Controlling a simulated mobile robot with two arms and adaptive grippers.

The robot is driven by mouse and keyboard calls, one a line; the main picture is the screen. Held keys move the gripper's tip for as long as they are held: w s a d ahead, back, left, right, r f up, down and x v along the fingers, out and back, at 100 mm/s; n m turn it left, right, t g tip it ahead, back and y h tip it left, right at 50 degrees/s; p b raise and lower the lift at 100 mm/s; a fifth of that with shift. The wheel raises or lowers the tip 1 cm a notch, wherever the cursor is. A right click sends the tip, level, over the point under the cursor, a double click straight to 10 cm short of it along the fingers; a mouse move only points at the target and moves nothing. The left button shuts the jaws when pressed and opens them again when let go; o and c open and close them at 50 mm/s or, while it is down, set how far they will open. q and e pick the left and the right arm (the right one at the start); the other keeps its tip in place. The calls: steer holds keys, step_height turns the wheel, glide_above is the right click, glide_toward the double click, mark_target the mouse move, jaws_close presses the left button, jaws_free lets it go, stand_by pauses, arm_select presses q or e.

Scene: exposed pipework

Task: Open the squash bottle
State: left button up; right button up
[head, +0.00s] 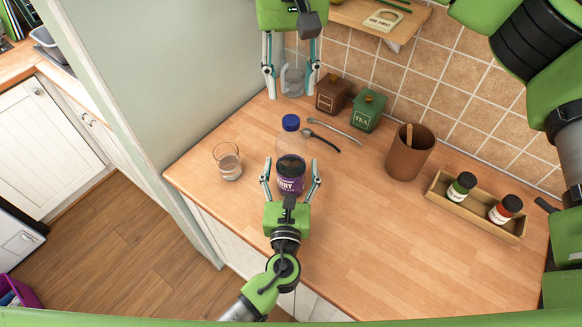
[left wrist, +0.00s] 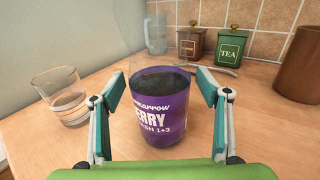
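The squash bottle (head: 290,180) stands upright on the wooden worktop, with a purple label, dark contents, a clear upper part and a blue cap (head: 291,122). My left gripper (head: 291,165) is open with its fingers on either side of the bottle's lower part; small gaps show in the head view. The left wrist view shows the bottle's label (left wrist: 160,115) between the fingers (left wrist: 160,88); the cap is out of that view. My right gripper (head: 289,95) is open and empty, pointing down, above and beyond the cap in the picture.
A glass of water (head: 228,162) stands left of the bottle. Behind are a glass jug (head: 292,80), a brown canister (head: 331,93), a green tea canister (head: 368,110) and spoons (head: 322,138). A brown pot (head: 409,155) and jar tray (head: 478,215) stand right. The front right worktop is clear.

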mark_target(291, 120)
arm_select(q)
jaws_close()
arm_select(e)
steer(key=m, duration=5.3)
steer(key=shift+m, duration=0.3)
steer(key=shift+f, duration=4)
